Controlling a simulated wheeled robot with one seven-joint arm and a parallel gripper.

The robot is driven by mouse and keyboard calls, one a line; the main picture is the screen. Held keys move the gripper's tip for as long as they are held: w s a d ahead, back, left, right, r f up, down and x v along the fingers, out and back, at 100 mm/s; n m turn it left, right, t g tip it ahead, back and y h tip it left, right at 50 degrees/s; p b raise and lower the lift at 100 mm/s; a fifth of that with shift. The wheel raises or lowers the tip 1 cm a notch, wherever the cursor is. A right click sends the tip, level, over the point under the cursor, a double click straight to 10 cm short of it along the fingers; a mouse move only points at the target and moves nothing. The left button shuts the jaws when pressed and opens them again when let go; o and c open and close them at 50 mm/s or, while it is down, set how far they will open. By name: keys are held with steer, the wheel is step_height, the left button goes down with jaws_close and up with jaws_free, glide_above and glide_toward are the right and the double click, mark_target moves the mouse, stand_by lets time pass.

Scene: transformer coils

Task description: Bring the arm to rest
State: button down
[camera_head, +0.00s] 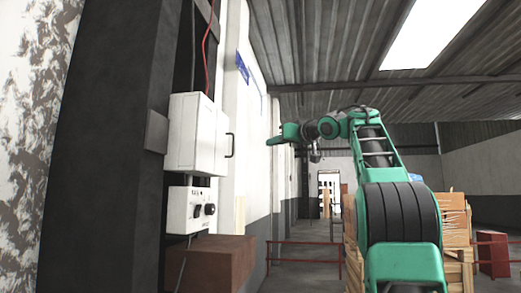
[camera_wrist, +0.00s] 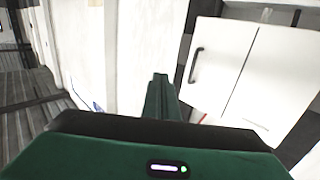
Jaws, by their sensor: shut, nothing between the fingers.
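My green arm rises at the right of the head view and bends left at the top. My gripper (camera_head: 276,140) is at its far end, held in the air to the right of the white wall cabinet and apart from it. In the wrist view my gripper (camera_wrist: 160,78) shows as a narrow green shape with its fingers together and nothing held. The white cabinet (camera_head: 191,135) has a dark handle, and its door looks closed. The cabinet also shows in the wrist view (camera_wrist: 222,60), to the right of the fingers.
Below the cabinet are a white control box (camera_head: 190,210) with dark knobs and a brown block (camera_head: 215,262). A red railing (camera_head: 305,252) stands farther back. Wooden crates (camera_head: 455,220) and a red box (camera_head: 491,253) stand at the right. The air around my gripper looks clear.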

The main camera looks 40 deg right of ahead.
steer(key=shift+s+d, duration=0.1)
steer(key=shift+s, duration=0.05)
steer(key=s+a+f+m+g+h, duration=0.1)
steer(key=s+f+m+g, duration=0.15)
steer(key=f, duration=0.85)
steer(key=s+a+f+m+g+h, duration=0.1)
steer(key=s+a+f+m+g, duration=0.15)
steer(key=f, duration=0.85)
steer(key=s+a+f+m+g+h, duration=0.1)
steer(key=s+f+g, duration=0.2)
steer(key=f, duration=0.9)
steer(key=s+a+f+g+y, duration=0.1)
steer(key=s+a+f+g, duration=0.2)
steer(key=s+f, duration=0.7)
steer(key=s+a+f+g, duration=0.3)
steer(key=s+a+f, duration=0.2)
steer(key=s+f, duration=0.5)
steer(key=s+a+f+g+y, duration=0.1)
steer(key=s+a+f+g, duration=0.3)
steer(key=s+f, duration=0.7)
steer(key=shift+s+a+m+y, duration=0.3)
steer(key=shift+s+a+m, duration=0.1)
steer(key=shift+s, duration=0.2)
